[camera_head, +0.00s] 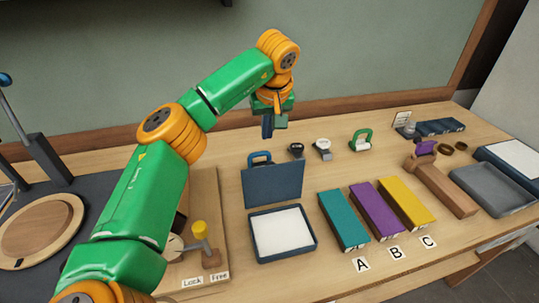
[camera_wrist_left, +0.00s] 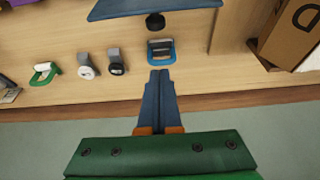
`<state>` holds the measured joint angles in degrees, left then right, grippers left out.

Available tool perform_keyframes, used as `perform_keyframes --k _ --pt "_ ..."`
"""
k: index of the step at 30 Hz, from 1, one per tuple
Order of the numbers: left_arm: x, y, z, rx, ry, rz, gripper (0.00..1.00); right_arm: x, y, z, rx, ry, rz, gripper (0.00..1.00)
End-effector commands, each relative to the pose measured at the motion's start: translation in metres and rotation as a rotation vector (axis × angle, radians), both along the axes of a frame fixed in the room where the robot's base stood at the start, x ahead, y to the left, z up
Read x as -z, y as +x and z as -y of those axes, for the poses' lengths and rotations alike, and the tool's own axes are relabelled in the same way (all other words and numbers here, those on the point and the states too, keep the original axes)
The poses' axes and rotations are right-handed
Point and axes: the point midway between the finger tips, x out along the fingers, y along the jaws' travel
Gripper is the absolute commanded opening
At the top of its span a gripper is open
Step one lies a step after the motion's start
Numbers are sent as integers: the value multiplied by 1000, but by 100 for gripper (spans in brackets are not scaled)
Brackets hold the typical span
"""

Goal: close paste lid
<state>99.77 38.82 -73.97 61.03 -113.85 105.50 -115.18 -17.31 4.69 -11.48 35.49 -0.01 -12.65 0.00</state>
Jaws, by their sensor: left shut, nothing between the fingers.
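The paste box (camera_head: 283,259) is a shallow dark blue tray with a white filling, standing mid-table. Its flat blue lid (camera_head: 273,186) stands upright at the tray's back edge, so the box is open. In the left wrist view the back of the lid (camera_wrist_left: 150,9) shows at the top, with a round black knob (camera_wrist_left: 155,22). My left gripper (camera_head: 268,132) is shut and empty, above the table behind the lid and apart from it. Its closed fingers also show in the left wrist view (camera_wrist_left: 160,76). My right gripper is not in view.
A blue-handled item (camera_wrist_left: 160,50) stands just behind the lid. Beside it are two small dark-and-white items (camera_head: 322,149) and a green-handled one (camera_head: 361,140). Teal (camera_head: 343,220), purple (camera_head: 374,210) and yellow (camera_head: 405,203) blocks lie right of the box. A Lock/Free board (camera_head: 220,262) is left.

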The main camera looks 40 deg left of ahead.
Motion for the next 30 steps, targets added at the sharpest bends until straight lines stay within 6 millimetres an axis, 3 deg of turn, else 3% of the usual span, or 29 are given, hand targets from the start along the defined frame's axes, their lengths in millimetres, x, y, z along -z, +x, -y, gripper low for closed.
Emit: perform_keyframes --k 9,18,30 --pt "59 13 -15 2 1 -3 0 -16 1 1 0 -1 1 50" --pt "59 -10 12 1 0 0 0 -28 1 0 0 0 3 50" --pt "60 -11 14 0 4 3 0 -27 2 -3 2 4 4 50"
